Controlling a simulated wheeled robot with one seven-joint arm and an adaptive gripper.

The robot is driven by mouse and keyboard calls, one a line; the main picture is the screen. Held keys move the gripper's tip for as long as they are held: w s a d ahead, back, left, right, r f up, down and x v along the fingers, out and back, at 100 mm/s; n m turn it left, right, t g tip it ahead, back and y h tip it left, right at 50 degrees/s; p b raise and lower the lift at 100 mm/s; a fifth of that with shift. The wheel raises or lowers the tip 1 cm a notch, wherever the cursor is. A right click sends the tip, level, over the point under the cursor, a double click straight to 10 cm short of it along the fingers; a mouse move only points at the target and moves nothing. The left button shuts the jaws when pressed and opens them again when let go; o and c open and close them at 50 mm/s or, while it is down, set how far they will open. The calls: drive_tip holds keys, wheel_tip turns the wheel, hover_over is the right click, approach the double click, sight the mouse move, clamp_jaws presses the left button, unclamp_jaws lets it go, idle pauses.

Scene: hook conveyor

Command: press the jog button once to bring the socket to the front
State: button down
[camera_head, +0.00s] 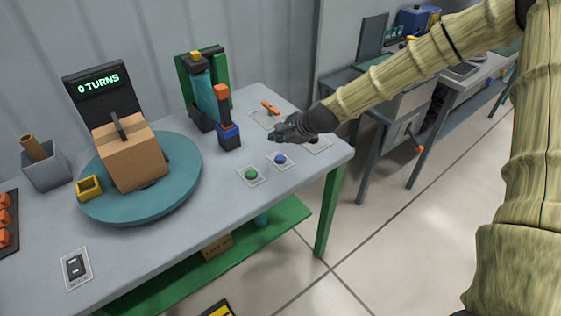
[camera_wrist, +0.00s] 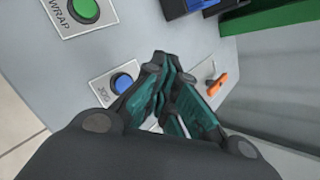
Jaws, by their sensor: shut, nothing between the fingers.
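The jog button is a blue round button (camera_head: 280,159) on a small white plate at the table's front right. In the wrist view the blue button (camera_wrist: 122,83) lies just left of my fingers, its plate label partly readable. My gripper (camera_head: 276,136) is shut and empty above the table, just behind the blue button in the head view. The closed fingers (camera_wrist: 160,60) also show in the wrist view, apart from the button. A yellow hollow square piece (camera_head: 89,187) sits at the left edge of the teal turntable (camera_head: 185,180); I cannot tell whether it is the socket.
A green WRAP button (camera_head: 251,175) is left of the blue one. A cardboard box (camera_head: 130,155) stands on the turntable before a display (camera_head: 98,84) reading 0 TURNS. An orange-handled lever (camera_head: 270,107) and a blue-and-orange device (camera_head: 227,120) are close to my gripper.

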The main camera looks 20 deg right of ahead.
sight(279, 159)
drive_tip(key=shift+f+b, duration=1.55)
drive_tip(key=shift+f, duration=1.05)
drive_tip(key=shift+f, duration=0.1)
drive_tip(key=shift+f+b, duration=0.3)
drive_tip(key=shift+f+b, duration=0.3)
drive_tip(key=shift+f, duration=0.15)
idle(0.4)
drive_tip(key=shift+r, duration=0.1)
drive_tip(key=shift+r+p, duration=0.6)
drive_tip(key=shift+r, duration=0.2)
drive_tip(key=shift+r+p, duration=1.85)
drive_tip(key=shift+r, duration=0.65)
